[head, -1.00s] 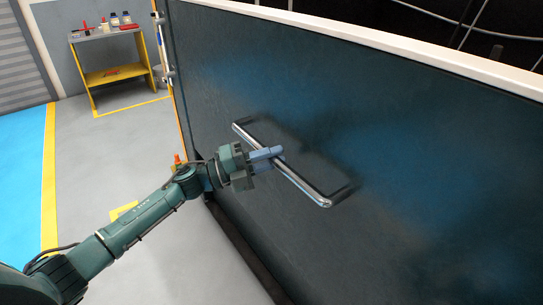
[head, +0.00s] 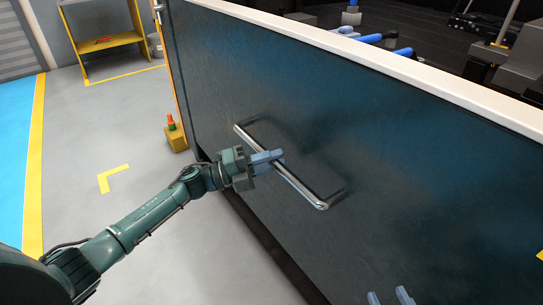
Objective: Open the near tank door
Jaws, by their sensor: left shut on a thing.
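The near tank door (head: 400,200) is a large dark blue-grey panel with a white top rim, filling the right of the head view. A shiny bar handle (head: 305,190) runs aslant across its face. My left gripper (head: 268,158) is shut on the handle, around the bar's upper-left half. The two blue fingertips of my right gripper (head: 390,297) show at the bottom edge, apart with nothing between them. The rest of that gripper is out of the picture.
Blue-ended rods (head: 385,42) and grey blocks (head: 510,65) show beyond the rim. A yellow shelf stand (head: 105,45) is at the back left. The grey floor (head: 95,130) to the left is largely clear.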

